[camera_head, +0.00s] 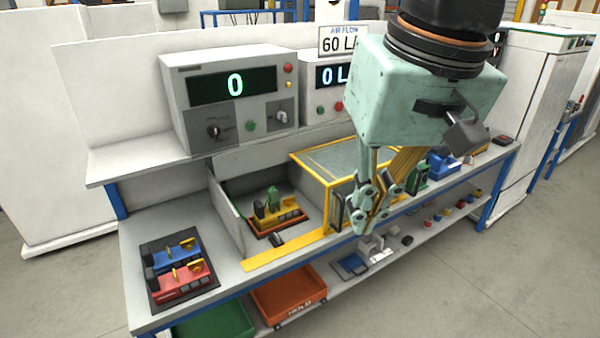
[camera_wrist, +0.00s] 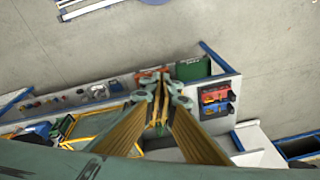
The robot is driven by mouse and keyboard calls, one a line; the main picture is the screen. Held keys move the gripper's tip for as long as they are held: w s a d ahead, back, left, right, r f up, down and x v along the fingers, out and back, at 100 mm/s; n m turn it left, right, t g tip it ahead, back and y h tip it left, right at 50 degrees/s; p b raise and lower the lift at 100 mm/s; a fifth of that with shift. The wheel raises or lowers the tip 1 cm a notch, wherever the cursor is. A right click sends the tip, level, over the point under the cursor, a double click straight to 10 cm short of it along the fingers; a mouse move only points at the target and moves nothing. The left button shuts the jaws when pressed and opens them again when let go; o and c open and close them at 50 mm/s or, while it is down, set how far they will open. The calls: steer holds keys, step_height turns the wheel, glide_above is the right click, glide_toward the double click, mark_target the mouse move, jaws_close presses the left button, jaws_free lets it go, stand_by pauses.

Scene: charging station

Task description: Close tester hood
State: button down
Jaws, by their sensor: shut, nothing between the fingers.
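The tester hood (camera_head: 335,160) is a yellow-framed box with a grey top. It stands in the middle of the bench, to the right of an open bay (camera_head: 226,215). In the bay a fixture (camera_head: 275,212) with yellow and green parts is uncovered. My gripper (camera_head: 362,215) is shut and empty, in front of the hood's right part and hiding some of it. Whether it touches the hood cannot be told. In the wrist view the closed fingertips (camera_wrist: 160,90) point over the bench front, with the hood's yellow frame (camera_wrist: 85,128) at the left.
A yellow strip (camera_head: 285,252) runs along the bay's front edge. A red and blue fixture (camera_head: 178,268) sits at the bench's left end. Display units (camera_head: 235,92) stand on the shelf above. Orange (camera_head: 288,297) and green (camera_head: 215,320) bins are below. The floor in front is clear.

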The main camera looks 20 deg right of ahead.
steer(key=w+d+m+g+y+p, duration=0.2)
steer(key=w+d+m, duration=0.15)
steer(key=w, duration=0.85)
steer(key=w+d+m+g+y+p, duration=0.1)
steer(key=w+d+m+g+p, duration=0.3)
steer(key=w, duration=0.8)
steer(key=w+d+f+m+t+y, duration=0.25)
steer(key=w+d+f, duration=0.45)
steer(key=w+d, duration=0.35)
steer(key=w+d+f+m+y+p, duration=0.1)
steer(key=w+d+f+m+y, duration=0.2)
steer(key=d+f, duration=0.6)
steer(key=w+d+f+m+y+p, duration=0.2)
steer(key=d+f, duration=0.7)
steer(key=f, duration=0.5)
steer(key=w+y, duration=0.1)
steer(key=w, duration=0.1)
steer(key=shift+w+f+m, duration=0.2)
steer(key=shift+w+m, duration=0.1)
steer(key=shift+m, duration=0.1)
steer(key=a+r+p+x, duration=0.1)
steer(key=x, duration=1.2)
steer(key=shift+a+r+p, duration=0.15)
steer(key=shift+r+p, duration=0.2)
steer(key=shift+p, duration=0.05)
